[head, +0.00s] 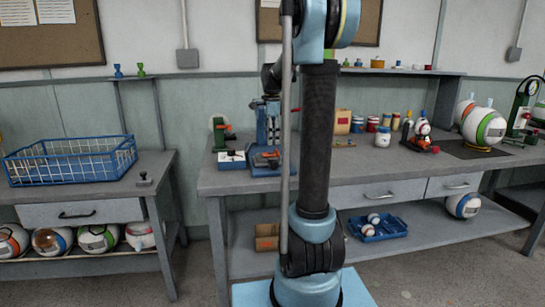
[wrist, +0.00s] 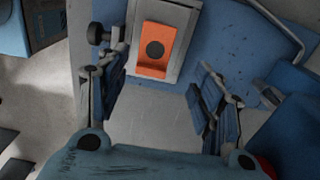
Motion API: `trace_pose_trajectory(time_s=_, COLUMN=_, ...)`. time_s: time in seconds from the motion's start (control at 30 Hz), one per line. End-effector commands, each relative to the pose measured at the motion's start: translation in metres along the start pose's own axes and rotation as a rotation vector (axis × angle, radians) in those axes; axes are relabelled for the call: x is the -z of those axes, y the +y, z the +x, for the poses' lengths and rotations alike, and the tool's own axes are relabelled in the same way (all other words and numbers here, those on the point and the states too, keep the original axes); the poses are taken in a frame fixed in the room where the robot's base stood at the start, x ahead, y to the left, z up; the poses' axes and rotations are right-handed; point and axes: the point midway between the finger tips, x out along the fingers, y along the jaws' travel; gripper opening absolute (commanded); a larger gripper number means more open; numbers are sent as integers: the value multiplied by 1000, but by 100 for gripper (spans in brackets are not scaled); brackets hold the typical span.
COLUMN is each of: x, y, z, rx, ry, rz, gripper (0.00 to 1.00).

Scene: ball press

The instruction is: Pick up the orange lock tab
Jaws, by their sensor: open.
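The orange lock tab (wrist: 153,48), with a dark round spot in its middle, lies on a light grey plate (wrist: 135,112) set in a blue body, at the upper middle of the wrist view. My gripper (wrist: 163,70) is open, with one finger left of the tab and the other to its right. No contact between the fingers and the tab shows, and the gap between them is empty. In the head view, the blue press (head: 262,125) stands on the bench, partly hidden behind my arm. I cannot make out my fingertips there.
A black knob (wrist: 98,33) sits left of the plate, close to the left finger. On the grey bench (head: 365,165) stand a green device (head: 219,133), several paint pots and several balls. A blue wire basket (head: 70,160) is on the left table.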

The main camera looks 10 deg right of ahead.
Motion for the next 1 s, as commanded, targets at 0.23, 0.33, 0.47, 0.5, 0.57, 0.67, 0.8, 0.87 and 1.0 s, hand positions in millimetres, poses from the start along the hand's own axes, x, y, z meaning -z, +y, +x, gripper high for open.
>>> trace_pose_trajectory(time_s=0.23, x=2, y=7, z=28, rx=0, ry=0, rz=0, gripper=61)
trace_pose_trajectory(time_s=0.33, x=2, y=7, z=40, rx=0, ry=0, rz=0, gripper=61)
trace_pose_trajectory(time_s=0.47, x=2, y=7, z=49, rx=0, ry=0, rz=0, gripper=61)
trace_pose_trajectory(time_s=0.5, x=2, y=7, z=50, rx=0, ry=0, rz=0, gripper=61)
trace_pose_trajectory(time_s=0.57, x=2, y=7, z=51, rx=0, ry=0, rz=0, gripper=61)
trace_pose_trajectory(time_s=0.67, x=2, y=7, z=51, rx=0, ry=0, rz=0, gripper=61)
trace_pose_trajectory(time_s=0.8, x=2, y=7, z=51, rx=0, ry=0, rz=0, gripper=45)
trace_pose_trajectory(time_s=0.87, x=2, y=7, z=51, rx=0, ry=0, rz=0, gripper=33)
trace_pose_trajectory(time_s=1.0, x=2, y=7, z=51, rx=0, ry=0, rz=0, gripper=24)
